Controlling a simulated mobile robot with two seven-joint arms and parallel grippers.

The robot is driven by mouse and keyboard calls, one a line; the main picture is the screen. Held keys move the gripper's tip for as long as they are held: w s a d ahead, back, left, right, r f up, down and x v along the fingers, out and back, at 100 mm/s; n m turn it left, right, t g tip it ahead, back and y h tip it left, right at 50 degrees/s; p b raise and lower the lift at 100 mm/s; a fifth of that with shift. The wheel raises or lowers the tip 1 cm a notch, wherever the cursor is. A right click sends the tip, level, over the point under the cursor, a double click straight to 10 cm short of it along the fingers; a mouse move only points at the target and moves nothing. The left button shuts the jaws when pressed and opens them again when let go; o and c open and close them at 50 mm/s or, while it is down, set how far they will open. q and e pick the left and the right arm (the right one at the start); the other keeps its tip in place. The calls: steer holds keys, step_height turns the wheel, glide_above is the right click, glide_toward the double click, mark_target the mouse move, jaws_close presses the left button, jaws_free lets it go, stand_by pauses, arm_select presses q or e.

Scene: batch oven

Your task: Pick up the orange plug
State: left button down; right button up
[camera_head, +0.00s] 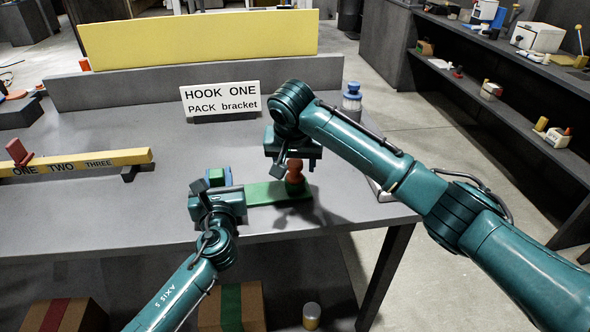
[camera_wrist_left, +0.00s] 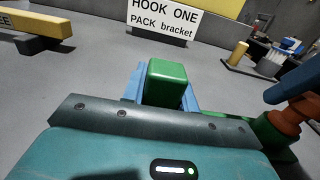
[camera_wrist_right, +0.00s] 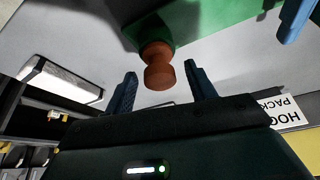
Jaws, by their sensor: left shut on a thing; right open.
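The orange plug (camera_head: 295,184) stands upright at the right end of a flat green plate (camera_head: 262,193) on the grey table. In the right wrist view the plug (camera_wrist_right: 157,66) shows just past the blue fingertips and touches neither finger visibly. My right gripper (camera_head: 292,163) is open and points down over the plug. The left wrist view also shows the plug (camera_wrist_left: 284,122), with a right finger close above it. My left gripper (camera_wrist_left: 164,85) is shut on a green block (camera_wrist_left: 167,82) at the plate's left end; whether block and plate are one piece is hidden.
A sign (camera_head: 221,98) reading HOOK ONE, PACK bracket stands behind. A yellow labelled bar (camera_head: 75,162) is at left, and a blue-topped bottle (camera_head: 352,100) at the back right. The table's front edge is close. Free table lies between bar and plate.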

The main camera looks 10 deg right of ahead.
mark_target(295, 161)
arm_select(q)
steer(key=shift+f, duration=0.25)
arm_select(e)
steer(key=shift+f, duration=0.15)
steer(key=c, duration=1.1)
steer(key=shift+o, duration=0.2)
step_height(295, 161, up, 15)
arm_select(q)
steer(key=c, duration=1.5)
jaws_free()
steer(key=o, duration=0.5)
steer(key=shift+r, duration=0.15)
arm_select(e)
steer(key=shift+w, duration=0.1)
